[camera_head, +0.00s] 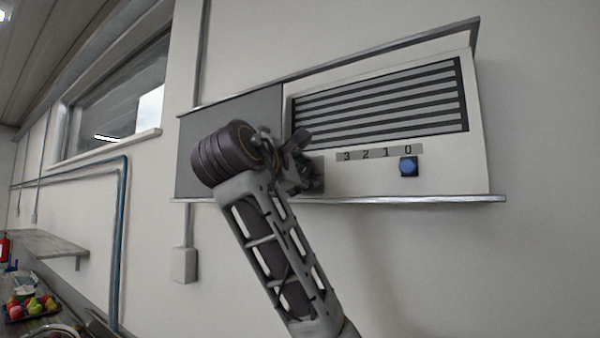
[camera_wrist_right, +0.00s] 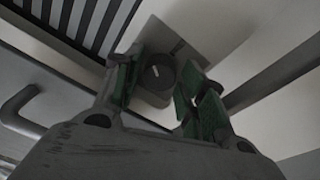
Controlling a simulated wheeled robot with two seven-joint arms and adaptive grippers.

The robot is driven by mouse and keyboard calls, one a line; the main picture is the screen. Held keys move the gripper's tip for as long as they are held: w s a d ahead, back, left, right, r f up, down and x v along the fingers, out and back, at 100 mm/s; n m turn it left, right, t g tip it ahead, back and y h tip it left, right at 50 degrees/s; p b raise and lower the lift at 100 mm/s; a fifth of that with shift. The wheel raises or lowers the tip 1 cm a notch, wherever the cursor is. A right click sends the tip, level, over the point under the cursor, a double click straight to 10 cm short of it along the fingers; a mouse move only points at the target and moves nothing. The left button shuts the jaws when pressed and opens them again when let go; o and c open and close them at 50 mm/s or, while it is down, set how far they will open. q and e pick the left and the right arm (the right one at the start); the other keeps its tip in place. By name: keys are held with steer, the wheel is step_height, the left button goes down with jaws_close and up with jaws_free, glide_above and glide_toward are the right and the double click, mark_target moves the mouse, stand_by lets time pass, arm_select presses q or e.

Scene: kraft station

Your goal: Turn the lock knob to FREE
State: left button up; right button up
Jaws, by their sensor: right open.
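The lock knob (camera_wrist_right: 166,80) is a round dark dial with a short white mark, on a pale plate in the right wrist view. My right gripper (camera_wrist_right: 158,92) is open, with its green-padded fingers to either side of the knob in that view; I cannot tell whether they touch it. In the head view my right gripper (camera_head: 303,168) is at the lower left part of the wall unit (camera_head: 478,165) and hides the knob. No FREE lettering is readable. My left gripper is not in view.
The wall unit has a slatted vent (camera_head: 380,105), a "3 2 1 0" strip (camera_head: 375,153) and a blue knob (camera_head: 408,167) to the right of my gripper. A metal ledge (camera_head: 440,199) runs below. A tray of colourful items (camera_head: 32,308) stands at lower left.

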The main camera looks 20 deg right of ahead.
steer(key=c, duration=0.8)
steer(key=shift+o, duration=0.2)
steer(key=shift+f, duration=0.1)
steer(key=shift+f+m+b, duration=0.15)
steer(key=shift+m+b, duration=1.35)
steer(key=shift+m, duration=0.1)
steer(key=shift+a+m+b, duration=0.1)
steer(key=shift+m+b, duration=0.6)
steer(key=shift+m, duration=0.3)
steer(key=shift+m+h+b, duration=0.4)
steer(key=shift+m, duration=0.5)
